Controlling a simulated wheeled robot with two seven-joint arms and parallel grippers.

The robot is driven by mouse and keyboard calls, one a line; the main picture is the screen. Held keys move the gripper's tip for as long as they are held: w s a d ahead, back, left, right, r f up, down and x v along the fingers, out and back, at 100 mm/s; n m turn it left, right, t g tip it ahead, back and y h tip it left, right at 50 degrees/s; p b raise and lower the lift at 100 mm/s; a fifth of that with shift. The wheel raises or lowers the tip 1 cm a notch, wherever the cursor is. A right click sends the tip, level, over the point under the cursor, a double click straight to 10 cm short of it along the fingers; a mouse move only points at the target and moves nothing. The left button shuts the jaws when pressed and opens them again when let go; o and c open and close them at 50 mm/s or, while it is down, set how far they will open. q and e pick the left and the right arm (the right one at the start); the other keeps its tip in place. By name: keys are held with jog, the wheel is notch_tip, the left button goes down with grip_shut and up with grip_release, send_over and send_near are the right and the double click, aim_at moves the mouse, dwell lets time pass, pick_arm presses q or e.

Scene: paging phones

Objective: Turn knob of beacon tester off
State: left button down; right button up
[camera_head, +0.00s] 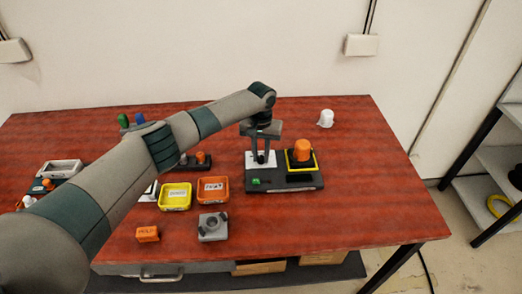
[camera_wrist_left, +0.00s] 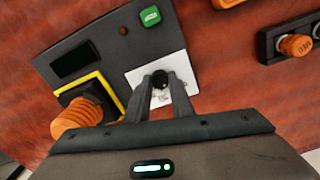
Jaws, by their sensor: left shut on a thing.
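The beacon tester (camera_head: 290,180) is a dark box on the red table, right of the middle in the head view. It has a white plate (camera_head: 251,163) on its left and an orange beacon (camera_head: 302,150) in a yellow-edged square on its right. My left gripper (camera_head: 261,158) points down over the white plate. In the left wrist view, its fingers (camera_wrist_left: 160,88) are shut on the small black knob (camera_wrist_left: 160,79) on the white plate (camera_wrist_left: 184,73). The fingers hide part of the knob. A green label or switch (camera_wrist_left: 150,16) sits near the tester's edge. My right gripper is not in view.
A yellow tray (camera_head: 175,197) and an orange tray (camera_head: 213,190) stand left of the tester. A grey block (camera_head: 213,228) and an orange block (camera_head: 148,234) lie nearer the front. A white object (camera_head: 326,118) stands at the back right. The table's right front is clear.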

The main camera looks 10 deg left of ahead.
pick_arm(q)
jog(key=shift+r+n+p, duration=0.2)
jog(key=shift+n+p, duration=0.85)
jog(key=shift+n, duration=0.15)
jog(key=shift+f, duration=0.1)
jog(key=shift+n, duration=0.3)
jog(key=c, duration=1.6)
grip_release()
jog(key=shift+o, duration=0.2)
